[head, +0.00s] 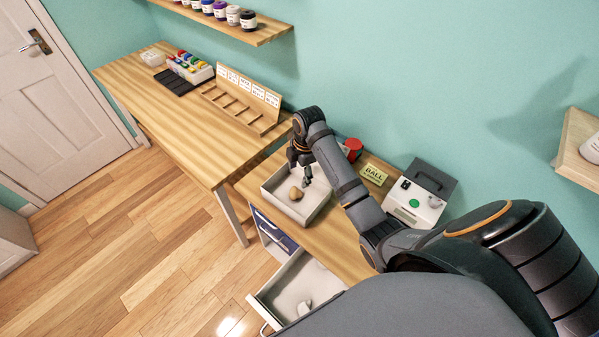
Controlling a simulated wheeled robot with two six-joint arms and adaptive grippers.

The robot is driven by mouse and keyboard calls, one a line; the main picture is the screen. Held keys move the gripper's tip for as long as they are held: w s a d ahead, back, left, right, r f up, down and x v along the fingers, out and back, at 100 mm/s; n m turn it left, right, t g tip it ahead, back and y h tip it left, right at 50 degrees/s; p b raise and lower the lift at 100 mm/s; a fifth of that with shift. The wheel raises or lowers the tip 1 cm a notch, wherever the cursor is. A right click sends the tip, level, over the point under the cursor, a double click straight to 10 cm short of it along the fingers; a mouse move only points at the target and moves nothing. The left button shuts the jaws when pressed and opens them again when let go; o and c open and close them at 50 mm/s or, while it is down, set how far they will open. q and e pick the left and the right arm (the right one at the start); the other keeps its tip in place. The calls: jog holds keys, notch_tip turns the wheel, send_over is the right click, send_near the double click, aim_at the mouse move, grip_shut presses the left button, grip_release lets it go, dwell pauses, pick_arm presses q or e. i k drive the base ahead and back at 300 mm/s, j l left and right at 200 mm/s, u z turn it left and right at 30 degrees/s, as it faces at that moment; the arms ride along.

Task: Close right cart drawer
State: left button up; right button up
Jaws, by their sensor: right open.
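The right cart drawer (290,284) is pulled out at the lower middle of the head view. It is white inside, with a small pale object (304,308) in it, and its near part is hidden behind my body. The wooden cart (329,243) stands behind it. My right gripper (299,175) is open above a white tray (308,211) on the cart top, close over a tan lump (296,193) in that tray. I cannot tell whether the fingers touch the lump. The right gripper is apart from the drawer. My left gripper is not in view.
A blue-fronted drawer unit (272,229) sits under the cart top. A yellow BALL sign (373,175), a red container (352,147) and a white box with a green button (415,204) stand along the back. A long wooden table (190,117) is to the left. The floor (150,250) at left is clear.

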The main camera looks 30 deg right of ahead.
aim_at(300, 280)
jog(key=k+j, duration=0.45)
jog(key=k, duration=0.15)
jog(key=k+j, duration=0.45)
jog(key=k, duration=0.15)
jog(key=k+j, duration=0.45)
jog(key=k, duration=0.15)
